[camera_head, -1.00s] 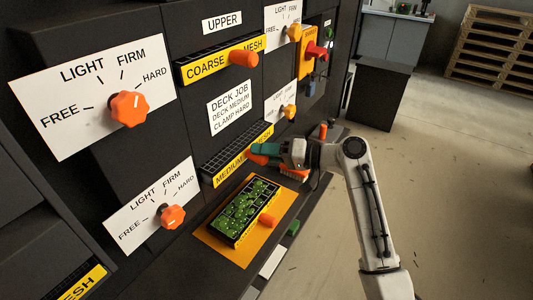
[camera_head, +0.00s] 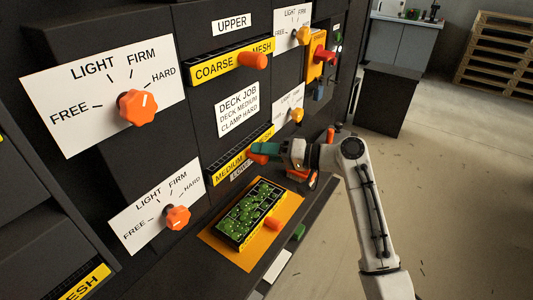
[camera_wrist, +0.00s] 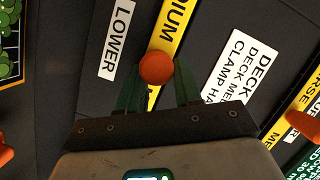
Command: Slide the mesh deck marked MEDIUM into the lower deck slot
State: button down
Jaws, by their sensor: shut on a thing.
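The MEDIUM mesh deck (camera_head: 228,168) has a yellow front strip and an orange handle (camera_head: 256,159). It sits in the lower slot of the dark panel, with a narrow band of black mesh showing above its front. My gripper (camera_head: 266,150) is shut on the handle. In the wrist view my gripper (camera_wrist: 157,85) has a green finger on each side of the round orange handle (camera_wrist: 156,67), in front of the yellow strip (camera_wrist: 177,25). The white LOWER label (camera_wrist: 117,38) shows beside the strip. How far the deck reaches inside is hidden.
The COARSE MESH deck (camera_head: 222,70) sits in the upper slot. A tray of green pieces (camera_head: 248,212) lies on an orange mat below. A job card (camera_head: 238,108) hangs between the slots.

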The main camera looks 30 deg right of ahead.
jog(key=shift+w+a, duration=0.15)
jog(key=shift+w, duration=0.05)
jog(key=c, duration=1.2)
grip_release()
jog(key=o, duration=0.5)
jog(key=shift+f, duration=0.1)
jog(key=b+v, duration=0.1)
jog(key=v, duration=0.9)
jog(key=shift+s+d, duration=0.25)
jog(key=shift+s, duration=0.05)
